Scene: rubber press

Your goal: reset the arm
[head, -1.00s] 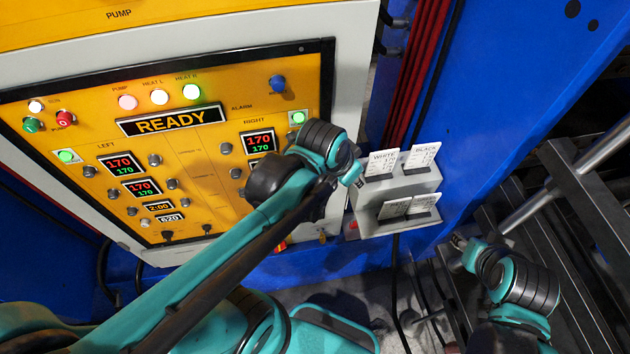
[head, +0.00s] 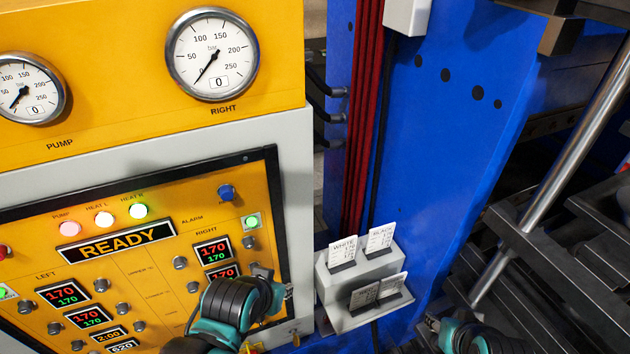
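My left arm's dark, teal-banded wrist and gripper (head: 274,283) are low in the head view, in front of the lower right part of the yellow control panel (head: 150,255). They hide some of its right-hand knobs. The fingers are small and partly covered by the wrist, so their opening is unclear. My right gripper (head: 434,321) is at the bottom edge, right of the card holder and in front of the blue press frame. Only its end and part of the wrist show, and its opening is unclear too. I see nothing held in either.
A grey card holder (head: 335,290) with several labelled cards stands between the grippers. The panel display (head: 116,243) reads READY. Two gauges (head: 211,54) sit above. Red hoses (head: 364,110) run down the blue frame (head: 440,140). Metal bars and a rod (head: 560,185) are at right.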

